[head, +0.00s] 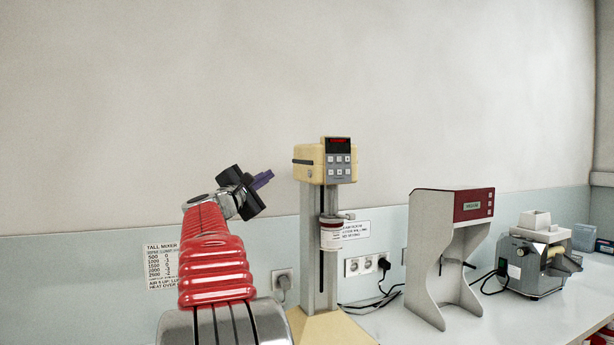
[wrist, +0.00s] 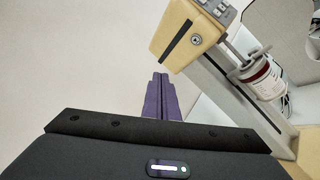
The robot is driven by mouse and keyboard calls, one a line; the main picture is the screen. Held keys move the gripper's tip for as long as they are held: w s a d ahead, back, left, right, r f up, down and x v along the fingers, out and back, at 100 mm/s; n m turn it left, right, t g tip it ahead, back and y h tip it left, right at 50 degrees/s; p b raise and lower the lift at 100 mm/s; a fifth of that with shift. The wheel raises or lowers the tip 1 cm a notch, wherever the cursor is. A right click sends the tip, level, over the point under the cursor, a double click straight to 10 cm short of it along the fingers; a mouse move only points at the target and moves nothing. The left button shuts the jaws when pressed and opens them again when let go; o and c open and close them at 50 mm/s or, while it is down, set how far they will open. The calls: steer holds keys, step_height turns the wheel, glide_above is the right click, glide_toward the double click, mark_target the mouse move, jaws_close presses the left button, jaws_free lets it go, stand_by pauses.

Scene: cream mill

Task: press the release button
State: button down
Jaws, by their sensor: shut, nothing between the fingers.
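The tall mixer has a cream head (head: 309,163) with a lit red display (head: 339,142) and a panel of several small grey buttons (head: 340,165). I cannot read which of them is the release button. In the wrist view the head (wrist: 182,52) carries a dark slot and a round silver fitting (wrist: 196,39), and the panel edge (wrist: 223,12) shows at the top. My gripper (head: 264,179) is left of the mixer head, at about its height and apart from it. Its purple fingers (wrist: 160,96) are shut and empty.
A white and red container (head: 331,234) hangs on the mixer's grey column, above its cream base (head: 330,330). A grey machine with a red top (head: 465,203) and a smaller grey machine (head: 535,258) stand to the right. Sockets and cables line the wall. The air above the mixer is free.

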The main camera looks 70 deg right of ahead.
mark_target(309, 174)
steer(key=s+d, duration=0.6)
stand_by(0.7)
steer(key=shift+s+d, duration=0.1)
steer(key=shift+s, duration=0.05)
stand_by(1.7)
steer(key=shift+d, duration=0.1)
steer(key=shift+s+d, duration=0.2)
steer(key=shift+s, duration=0.1)
steer(key=shift+s+d, duration=0.2)
stand_by(1.0)
steer(key=shift+w+a, duration=0.5)
